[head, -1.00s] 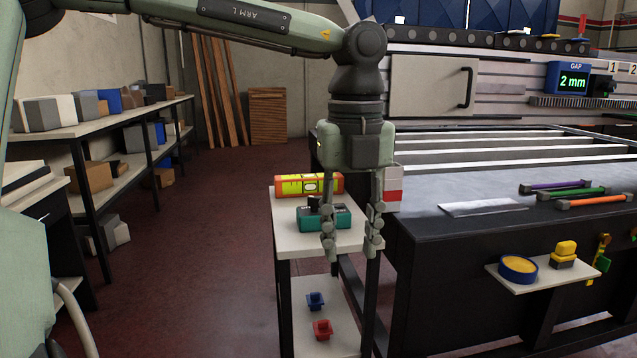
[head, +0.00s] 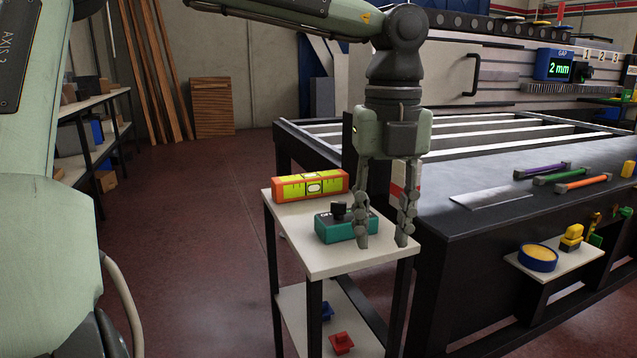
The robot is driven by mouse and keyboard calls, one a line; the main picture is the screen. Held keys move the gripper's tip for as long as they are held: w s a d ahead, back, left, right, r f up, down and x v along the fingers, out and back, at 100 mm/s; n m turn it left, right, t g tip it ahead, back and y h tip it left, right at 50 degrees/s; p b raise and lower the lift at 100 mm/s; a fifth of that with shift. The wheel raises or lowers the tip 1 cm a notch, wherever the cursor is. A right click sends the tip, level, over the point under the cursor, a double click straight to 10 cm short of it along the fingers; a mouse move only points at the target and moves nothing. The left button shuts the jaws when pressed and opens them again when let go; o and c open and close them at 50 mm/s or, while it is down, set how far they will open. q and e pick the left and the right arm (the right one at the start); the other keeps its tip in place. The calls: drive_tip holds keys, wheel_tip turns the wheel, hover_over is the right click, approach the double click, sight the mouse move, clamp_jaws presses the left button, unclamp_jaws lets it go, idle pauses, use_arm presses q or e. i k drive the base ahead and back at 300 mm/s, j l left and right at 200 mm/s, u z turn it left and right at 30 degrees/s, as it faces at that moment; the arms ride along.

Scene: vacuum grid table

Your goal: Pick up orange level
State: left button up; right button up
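The orange level (head: 310,187) lies on the white top of a small side stand (head: 338,262), near its back edge. It has an orange body, a yellow-green face and a vial in the middle. My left gripper (head: 382,240) points down over the front right of the stand top, to the right of and nearer than the level. Its two fingers are apart with nothing seen between them. A teal box with a black knob (head: 335,228) sits on the stand between the level and the gripper; a finger partly covers its right end. My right gripper is not in view.
The large vacuum table (head: 470,220) stands right of the stand, carrying a metal plate (head: 492,197) and purple, green and orange bars. A side shelf (head: 560,268) holds a yellow roll. Blue and red parts (head: 342,342) sit on the stand's lower shelf. Floor to the left is clear.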

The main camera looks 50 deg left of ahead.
sight(285, 189)
drive_tip(key=j+z, duration=0.2)
drive_tip(key=j, duration=0.15)
drive_tip(key=k+j+z, duration=0.15)
drive_tip(key=j, duration=0.2)
drive_tip(key=k+j+z, duration=0.2)
drive_tip(key=j, duration=0.15)
drive_tip(key=j+z, duration=0.25)
drive_tip(key=j, duration=0.35)
drive_tip(key=k+j+z, duration=0.1)
drive_tip(key=j+z, duration=0.2)
drive_tip(key=j, duration=0.25)
drive_tip(key=k+j+z, duration=0.2)
drive_tip(key=j, duration=0.25)
drive_tip(key=j+z, duration=0.2)
drive_tip(key=j, duration=0.3)
drive_tip(key=k+j+z, duration=0.25)
drive_tip(key=j, duration=0.2)
drive_tip(key=j+z, duration=0.2)
drive_tip(key=j, duration=0.2)
drive_tip(key=k+j+z, duration=0.2)
drive_tip(key=j, duration=0.2)
drive_tip(key=k+j+z, duration=0.2)
drive_tip(key=k+j, duration=0.1)
